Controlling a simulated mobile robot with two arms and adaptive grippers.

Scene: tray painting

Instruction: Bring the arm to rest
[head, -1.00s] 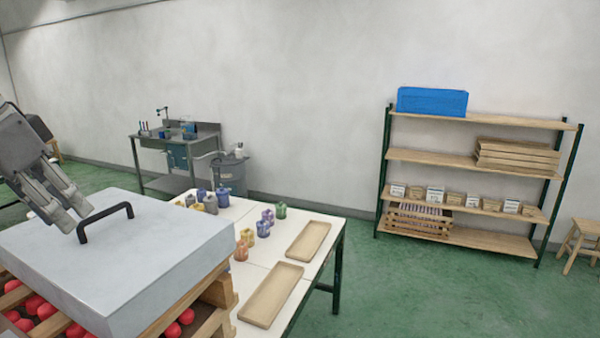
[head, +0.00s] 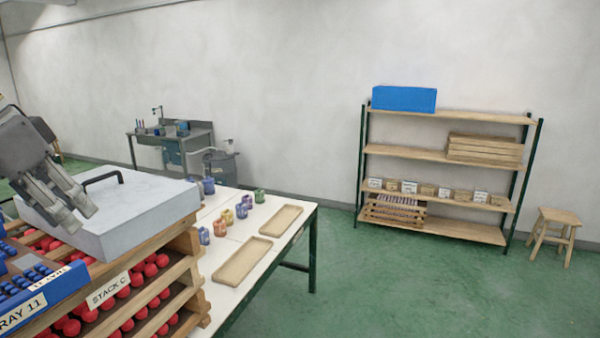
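My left gripper (head: 82,217) comes in from the left edge. Its two fingers point down and right, with a gap between them and nothing in it. It shows in front of a grey slab-like lid (head: 150,215) with a black handle (head: 103,179); the fingertips are apart from the handle. Whether they touch the lid's near side cannot be told. The lid lies on a stack of wooden crates (head: 185,262) labelled STACK C, holding red pieces (head: 125,292). My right gripper is out of view.
A blue tray (head: 62,287) with blue pieces is at the lower left, close to the stack. A white table (head: 228,285) holds two wooden trays (head: 243,260) and several coloured pieces. A shelf rack (head: 440,152) and a stool (head: 556,232) stand at the wall. Green floor is free at right.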

